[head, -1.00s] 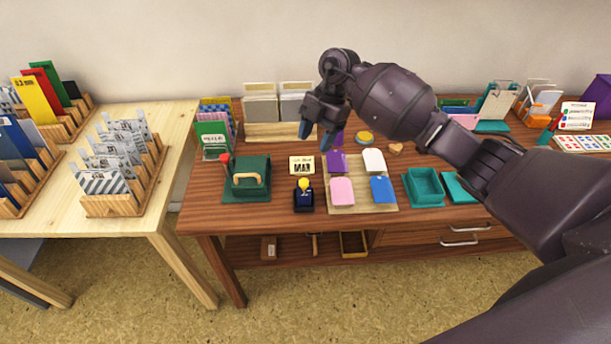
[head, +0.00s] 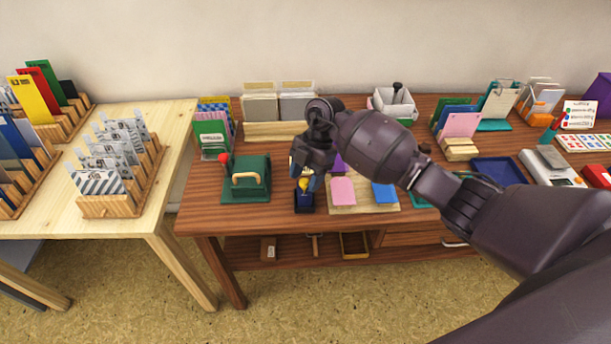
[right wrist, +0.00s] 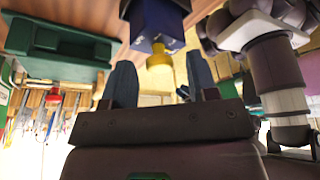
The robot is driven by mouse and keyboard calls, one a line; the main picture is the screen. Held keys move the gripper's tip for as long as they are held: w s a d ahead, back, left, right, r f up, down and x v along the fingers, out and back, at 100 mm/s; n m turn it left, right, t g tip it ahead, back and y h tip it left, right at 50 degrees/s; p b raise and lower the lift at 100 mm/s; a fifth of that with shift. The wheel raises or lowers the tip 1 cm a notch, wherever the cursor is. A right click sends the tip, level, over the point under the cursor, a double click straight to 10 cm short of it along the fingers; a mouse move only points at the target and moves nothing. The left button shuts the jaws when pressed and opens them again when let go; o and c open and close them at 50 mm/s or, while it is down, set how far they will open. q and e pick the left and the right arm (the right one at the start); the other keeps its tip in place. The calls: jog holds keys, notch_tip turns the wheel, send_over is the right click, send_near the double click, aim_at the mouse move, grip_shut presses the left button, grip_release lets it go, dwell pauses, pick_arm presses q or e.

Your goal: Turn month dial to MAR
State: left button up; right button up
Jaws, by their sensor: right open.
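A dark blue block (head: 304,203) with a yellow knob (head: 303,184) stands near the front of the brown table, just right of a green box. I take it for the month dial; its month marking is not readable. In the right wrist view the blue block (right wrist: 153,24) is at the top, with the yellow knob (right wrist: 159,61) below it. My right gripper (head: 305,176) is over the knob. Its fingers (right wrist: 160,82) are open, one to each side of the knob in that view, with no clear contact. The MAR card is hidden behind the gripper. My left gripper is not in view.
The green box (head: 246,183) with a tan handle stands close left. A tan mat (head: 347,209) with a pink pad (head: 342,190) and a blue pad (head: 384,193) lies close right. My right arm covers much of the table's right half.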

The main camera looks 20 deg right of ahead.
jog(key=c, duration=0.9)
